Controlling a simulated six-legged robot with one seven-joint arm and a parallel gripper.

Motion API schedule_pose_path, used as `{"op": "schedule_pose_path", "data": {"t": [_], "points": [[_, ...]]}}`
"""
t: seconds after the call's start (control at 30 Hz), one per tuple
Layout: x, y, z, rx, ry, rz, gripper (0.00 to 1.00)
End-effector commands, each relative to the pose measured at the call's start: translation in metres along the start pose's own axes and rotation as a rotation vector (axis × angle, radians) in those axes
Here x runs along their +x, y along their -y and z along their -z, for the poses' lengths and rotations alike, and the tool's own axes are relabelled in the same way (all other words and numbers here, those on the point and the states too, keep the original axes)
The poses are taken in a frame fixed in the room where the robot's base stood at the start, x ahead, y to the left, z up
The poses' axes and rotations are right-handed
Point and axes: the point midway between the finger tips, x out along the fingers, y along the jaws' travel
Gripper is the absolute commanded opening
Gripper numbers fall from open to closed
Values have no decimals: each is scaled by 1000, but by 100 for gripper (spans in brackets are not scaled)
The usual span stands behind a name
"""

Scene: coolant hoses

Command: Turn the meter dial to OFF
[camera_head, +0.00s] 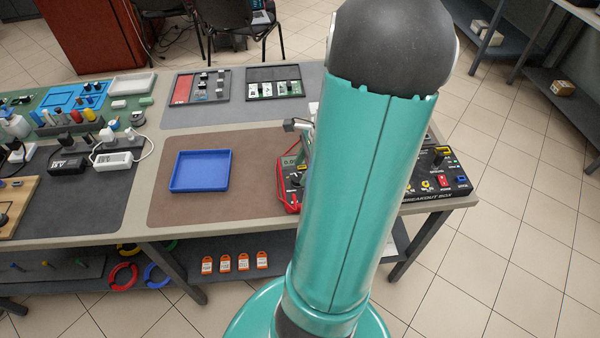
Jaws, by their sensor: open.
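The red meter (285,190) lies on the brown mat, just left of my raised arm, which covers its right side. Its grey display shows at the top left, and part of its dark face with a dial (295,180) shows at the arm's edge. The dial's pointer and the OFF mark are too small and too covered to read. Of my gripper (298,126), only a small grey part seems to show beside the arm, above the meter in the picture. It is open; its fingertips are mostly hidden, and I cannot tell whether it touches the meter.
A blue tray (201,188) sits empty on the brown mat, left of the meter. A black breakout box (455,185) stands at the table's right end. Two trays of small parts lie at the back. A white charger with a cable (113,160) lies at the left.

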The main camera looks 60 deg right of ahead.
Motion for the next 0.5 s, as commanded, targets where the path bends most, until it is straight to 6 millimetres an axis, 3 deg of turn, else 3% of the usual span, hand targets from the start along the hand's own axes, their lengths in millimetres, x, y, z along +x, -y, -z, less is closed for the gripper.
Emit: {"op": "schedule_pose_path", "data": {"t": [0.2, 0.5], "points": [[24, 0, 0, 0, 1, -1, 54], [26, 0, 0, 0, -1, 1, 54]]}}
